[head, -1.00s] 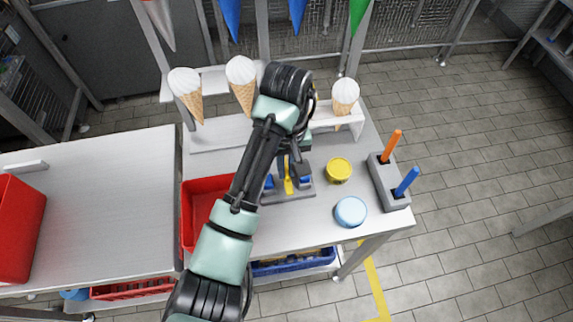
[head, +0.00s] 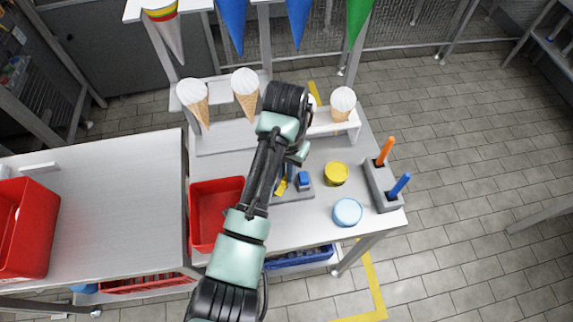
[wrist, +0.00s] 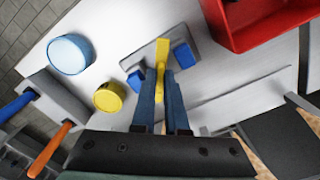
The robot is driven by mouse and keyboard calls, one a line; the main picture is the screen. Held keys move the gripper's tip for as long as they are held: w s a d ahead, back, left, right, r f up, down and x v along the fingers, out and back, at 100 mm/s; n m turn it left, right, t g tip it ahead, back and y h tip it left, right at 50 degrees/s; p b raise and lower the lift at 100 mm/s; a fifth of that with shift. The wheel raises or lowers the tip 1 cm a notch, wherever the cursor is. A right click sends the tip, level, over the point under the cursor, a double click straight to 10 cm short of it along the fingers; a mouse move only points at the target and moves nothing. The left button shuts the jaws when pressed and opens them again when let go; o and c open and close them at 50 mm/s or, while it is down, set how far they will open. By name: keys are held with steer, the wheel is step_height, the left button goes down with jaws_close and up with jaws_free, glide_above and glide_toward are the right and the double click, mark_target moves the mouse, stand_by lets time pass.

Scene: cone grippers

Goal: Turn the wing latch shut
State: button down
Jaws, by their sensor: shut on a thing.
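The wing latch has a yellow wing (wrist: 161,50) on a grey base plate (wrist: 148,54) with a blue block (wrist: 182,53) on one side and another blue block (wrist: 135,81) on the other. The wing lies slanted between the blocks, touching neither as far as I can see. My gripper (wrist: 164,78) points down at the latch, its two fingers on either side of the wing, shut on it. In the head view the wing (head: 281,188) and base (head: 304,193) are partly hidden by my arm.
A red bin (head: 205,222) stands left of the latch. A yellow round tin (head: 336,173), a blue round tin (head: 348,211) and a grey holder (head: 383,193) with orange and blue sticks stand to the right. Behind, ice-cream cones (head: 342,102) stand in a white rack.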

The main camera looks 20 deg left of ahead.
steer(key=m+p, duration=0.1)
steer(key=m, duration=0.1)
steer(key=m+p, duration=0.1)
steer(key=m, duration=0.2)
steer(key=shift+w+a+r+m+p, duration=0.1)
steer(key=shift+r+m+p, duration=0.05)
steer(key=shift+m+p, duration=0.15)
steer(key=m+p, duration=0.1)
steer(key=m, duration=0.4)
steer(key=shift+p, duration=0.35)
steer(key=shift+w, duration=0.1)
steer(key=c, duration=0.9)
jaws_free()
steer(key=shift+c, duration=0.2)
steer(key=shift+a, duration=0.1)
step_height(320, 180, up, 13)
steer(key=p, duration=0.2)
